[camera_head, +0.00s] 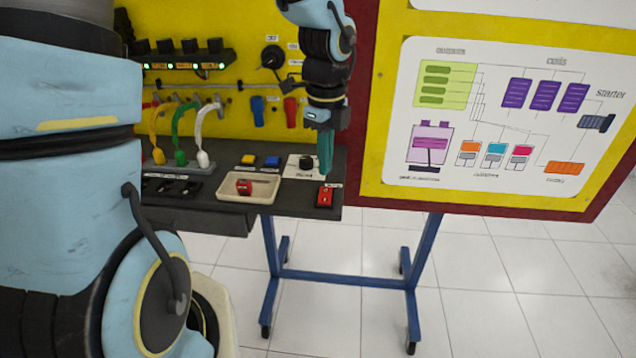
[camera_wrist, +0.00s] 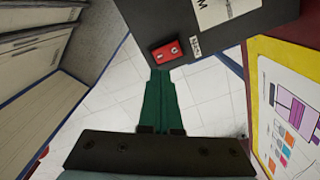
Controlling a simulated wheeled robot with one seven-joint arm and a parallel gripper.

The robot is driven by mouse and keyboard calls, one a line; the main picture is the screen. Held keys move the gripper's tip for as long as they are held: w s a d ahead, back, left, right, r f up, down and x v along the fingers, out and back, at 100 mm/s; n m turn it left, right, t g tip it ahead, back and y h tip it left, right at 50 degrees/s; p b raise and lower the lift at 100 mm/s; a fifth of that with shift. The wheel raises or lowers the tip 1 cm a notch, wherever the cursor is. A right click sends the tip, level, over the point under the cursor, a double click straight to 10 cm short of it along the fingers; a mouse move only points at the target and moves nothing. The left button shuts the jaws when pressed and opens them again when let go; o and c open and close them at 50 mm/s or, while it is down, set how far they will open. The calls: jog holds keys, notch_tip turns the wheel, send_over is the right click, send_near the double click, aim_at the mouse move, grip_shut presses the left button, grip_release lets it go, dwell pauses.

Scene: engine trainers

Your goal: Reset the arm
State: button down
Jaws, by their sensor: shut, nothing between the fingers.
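My gripper (camera_head: 325,152) points down above the right part of the dark shelf (camera_head: 225,199) of the engine trainer. Its green fingers are together with nothing between them. In the wrist view the closed fingers (camera_wrist: 160,78) point toward a red switch block (camera_wrist: 167,53) at the shelf edge. The same red block (camera_head: 325,197) shows below the fingertips in the head view. The fingers appear apart from it, though the exact gap is hard to tell.
A cream tray (camera_head: 247,199) holding a red part, yellow and blue buttons (camera_head: 260,160) and coloured cables (camera_head: 180,130) sit left on the shelf. A yellow panel (camera_head: 215,100) stands behind. A diagram board (camera_head: 510,120) stands right. The tiled floor in front is open.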

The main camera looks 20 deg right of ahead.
jog(key=w+a+r+n+t, duration=0.1)
jog(key=a+n, duration=2.4)
jog(key=n, duration=0.2)
jog(key=shift+w+a+r+n+t, duration=0.15)
jog(key=shift+r+n+t, duration=0.15)
jog(key=shift+r+n, duration=0.1)
